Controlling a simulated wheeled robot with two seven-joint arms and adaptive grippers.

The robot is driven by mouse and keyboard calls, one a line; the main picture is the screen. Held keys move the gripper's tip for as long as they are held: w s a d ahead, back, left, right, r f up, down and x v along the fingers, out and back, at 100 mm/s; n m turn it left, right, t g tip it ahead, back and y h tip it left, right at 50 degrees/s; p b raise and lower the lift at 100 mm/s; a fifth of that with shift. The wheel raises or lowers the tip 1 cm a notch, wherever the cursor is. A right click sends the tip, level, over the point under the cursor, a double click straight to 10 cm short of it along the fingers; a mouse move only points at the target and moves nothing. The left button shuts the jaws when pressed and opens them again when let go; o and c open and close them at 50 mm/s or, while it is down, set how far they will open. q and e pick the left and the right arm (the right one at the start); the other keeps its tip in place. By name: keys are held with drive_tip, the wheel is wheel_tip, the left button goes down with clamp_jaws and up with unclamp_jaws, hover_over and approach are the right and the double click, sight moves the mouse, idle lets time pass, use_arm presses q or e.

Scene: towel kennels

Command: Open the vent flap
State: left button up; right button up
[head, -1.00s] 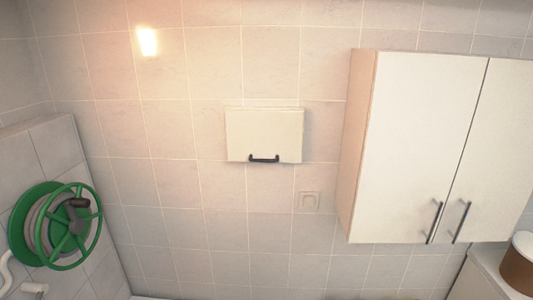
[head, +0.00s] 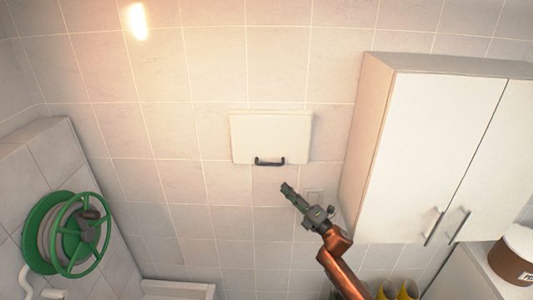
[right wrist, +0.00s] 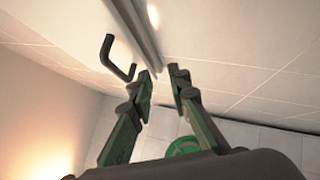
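The vent flap (head: 271,135) is a cream panel on the tiled wall. It looks shut in the head view, flat against the wall. Its dark bar handle (head: 269,161) runs along the lower edge. The handle also shows in the right wrist view (right wrist: 120,62), left of my fingers. My right gripper (head: 287,188) is below the handle and slightly right of it in the head view, apart from it. In the right wrist view my two fingers (right wrist: 160,73) stand apart with nothing between them. My left gripper is not in view.
A white two-door wall cabinet (head: 430,150) hangs to the right. A green hose reel (head: 70,233) is at left. Yellow items (head: 407,290) and a brown round container (head: 514,255) stand at lower right.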

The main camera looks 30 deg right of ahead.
sight(270, 164)
drive_tip(key=w+a+r+n+p, duration=0.1)
drive_tip(key=w+r, duration=0.1)
drive_tip(key=r, duration=0.1)
drive_tip(key=w+a+r+y+p, duration=0.1)
drive_tip(key=w+r, duration=0.1)
drive_tip(key=r, duration=0.1)
drive_tip(key=w+a+r+n+p, duration=0.1)
drive_tip(key=r, duration=0.3)
drive_tip(key=shift+w+a+n+t+y, duration=0.3)
drive_tip(key=shift+w+a+y, duration=0.1)
drive_tip(key=shift+w+a+r, duration=0.1)
drive_tip(key=shift+w+a, duration=0.05)
drive_tip(key=shift+w, duration=0.15)
clamp_jaws()
